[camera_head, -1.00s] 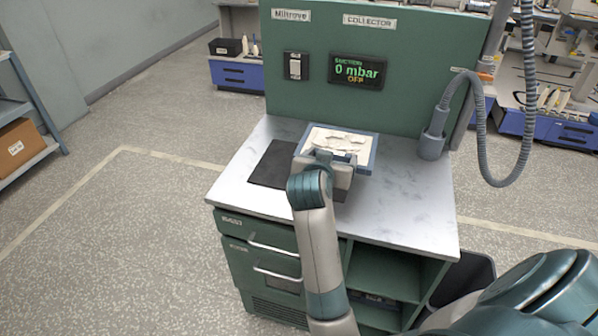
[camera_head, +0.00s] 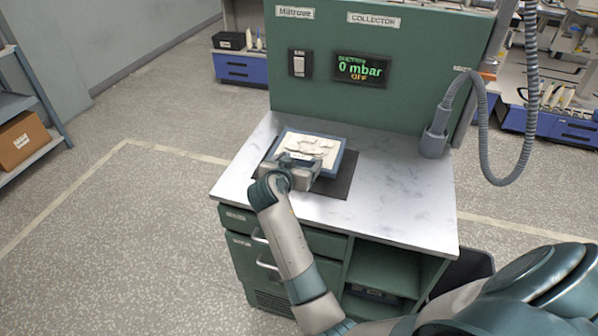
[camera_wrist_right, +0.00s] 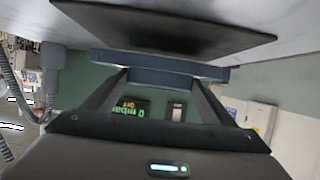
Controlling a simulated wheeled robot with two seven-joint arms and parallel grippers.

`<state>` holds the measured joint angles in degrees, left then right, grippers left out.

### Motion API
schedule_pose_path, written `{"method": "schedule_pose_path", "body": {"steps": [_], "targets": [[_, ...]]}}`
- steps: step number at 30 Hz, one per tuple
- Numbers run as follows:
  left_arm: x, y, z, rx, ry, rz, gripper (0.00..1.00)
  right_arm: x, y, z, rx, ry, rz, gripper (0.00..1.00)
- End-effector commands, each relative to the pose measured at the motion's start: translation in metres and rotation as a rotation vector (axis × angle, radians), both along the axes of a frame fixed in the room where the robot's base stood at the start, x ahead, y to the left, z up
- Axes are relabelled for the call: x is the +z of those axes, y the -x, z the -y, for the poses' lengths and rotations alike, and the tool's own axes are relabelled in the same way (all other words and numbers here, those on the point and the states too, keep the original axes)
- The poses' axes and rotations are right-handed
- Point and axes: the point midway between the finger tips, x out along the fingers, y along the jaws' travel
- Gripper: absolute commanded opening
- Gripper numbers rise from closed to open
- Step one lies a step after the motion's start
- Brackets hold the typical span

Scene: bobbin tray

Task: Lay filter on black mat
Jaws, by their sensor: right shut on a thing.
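The filter (camera_head: 318,145), a blue square frame with a ragged whitish face, is over the black mat (camera_head: 340,184) on the bench top in the head view. My right gripper (camera_head: 298,166) is shut on its near edge. In the right wrist view, which is upside down, the frame (camera_wrist_right: 160,64) is between the finger ends, and the mat (camera_wrist_right: 165,28) shows beyond it. The frame seems to be a little off the mat there; the exact gap is hard to tell. The filter hides much of the mat. My left gripper is out of view.
The marbled bench top (camera_head: 400,200) is clear to the right of the mat. A green panel (camera_head: 420,60) with a switch and a display reading 0 mbar OFF rises behind. A grey hose (camera_head: 485,95) and its holder (camera_head: 434,143) stand at the right.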

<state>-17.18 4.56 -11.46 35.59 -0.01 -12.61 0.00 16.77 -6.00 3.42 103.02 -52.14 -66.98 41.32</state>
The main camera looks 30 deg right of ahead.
Motion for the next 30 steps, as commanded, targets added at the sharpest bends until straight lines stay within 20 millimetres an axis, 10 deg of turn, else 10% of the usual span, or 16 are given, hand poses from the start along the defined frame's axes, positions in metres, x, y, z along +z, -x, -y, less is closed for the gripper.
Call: {"method": "schedule_pose_path", "body": {"steps": [25, 26, 27, 30], "targets": [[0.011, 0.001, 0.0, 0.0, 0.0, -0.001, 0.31, -0.042, 0.0, 0.0, 0.0, 0.0, 0.0, 0.51], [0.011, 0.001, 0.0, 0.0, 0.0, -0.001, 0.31, -0.042, 0.0, 0.0, 0.0, 0.0, -0.001, 0.82], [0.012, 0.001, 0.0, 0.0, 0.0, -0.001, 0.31, -0.042, 0.0, 0.0, 0.0, 0.0, -0.001, 0.92], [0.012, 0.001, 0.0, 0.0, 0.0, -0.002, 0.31, -0.042, 0.0, 0.0, 0.0, 0.0, -0.001, 0.96]]}}
